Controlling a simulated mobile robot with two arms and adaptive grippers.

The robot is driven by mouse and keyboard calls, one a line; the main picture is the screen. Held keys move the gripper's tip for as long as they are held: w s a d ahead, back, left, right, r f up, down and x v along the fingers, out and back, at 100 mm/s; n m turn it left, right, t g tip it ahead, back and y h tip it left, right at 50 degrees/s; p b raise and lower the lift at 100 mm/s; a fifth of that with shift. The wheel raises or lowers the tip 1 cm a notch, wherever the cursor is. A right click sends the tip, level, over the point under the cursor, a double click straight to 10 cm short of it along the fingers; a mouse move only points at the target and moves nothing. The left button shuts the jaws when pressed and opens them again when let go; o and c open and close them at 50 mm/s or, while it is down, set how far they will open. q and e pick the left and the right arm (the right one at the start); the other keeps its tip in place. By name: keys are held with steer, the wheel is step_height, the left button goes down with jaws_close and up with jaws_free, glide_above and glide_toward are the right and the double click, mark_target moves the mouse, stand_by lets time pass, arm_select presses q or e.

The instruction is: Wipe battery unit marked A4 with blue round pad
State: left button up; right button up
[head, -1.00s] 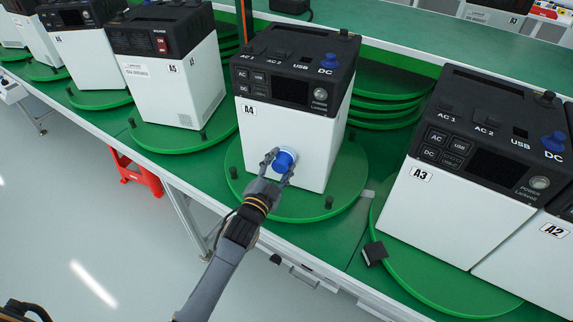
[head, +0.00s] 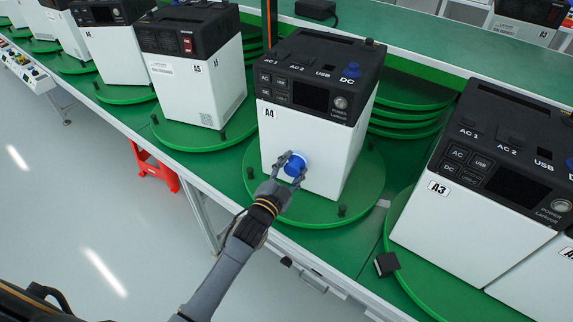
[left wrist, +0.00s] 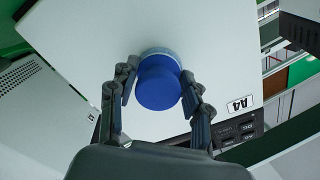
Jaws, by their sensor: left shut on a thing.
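The battery unit marked A4 (head: 315,148) has a white body and a black top, and stands on a green turntable disc (head: 300,217). Its white front face and A4 label also show in the left wrist view (left wrist: 85,40). My left gripper (head: 290,172) is shut on the blue round pad (head: 295,165) at the lower front face. In the left wrist view the pad (left wrist: 158,85) sits between the two fingers (left wrist: 160,100), its pale rim against or very close to the white face. Exact contact is hard to tell. My right gripper is not seen.
Unit A3 (head: 445,215) stands to the right and unit A5 (head: 195,75) to the left, each on a green disc. A small black block (head: 386,263) lies by A3. A red stool (head: 153,165) is below the table. Open floor lies at front left.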

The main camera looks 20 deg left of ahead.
mark_target(322, 165)
arm_select(q)
steer(key=shift+s+d, duration=0.2)
steer(key=shift+d, duration=1.2)
steer(key=shift+s+d, duration=0.2)
steer(key=shift+d, duration=1.15)
steer(key=shift+d+b, duration=0.3)
steer(key=shift+d, duration=1.1)
steer(key=shift+a+r+p, duration=0.2)
steer(key=shift+a+p, duration=0.15)
steer(key=shift+a, duration=0.45)
steer(key=shift+w+a+p, duration=0.15)
steer(key=shift+a+p, duration=0.15)
steer(key=shift+a, duration=0.65)
steer(key=shift+w+a+p, duration=0.15)
steer(key=shift+a+p, duration=0.15)
steer(key=shift+a, duration=0.65)
steer(key=a, duration=0.5)
steer(key=shift+w+f+p, duration=0.1)
steer(key=shift+w+p, duration=0.25)
steer(key=shift+p, duration=0.05)
steer(key=shift+s+d, duration=0.1)
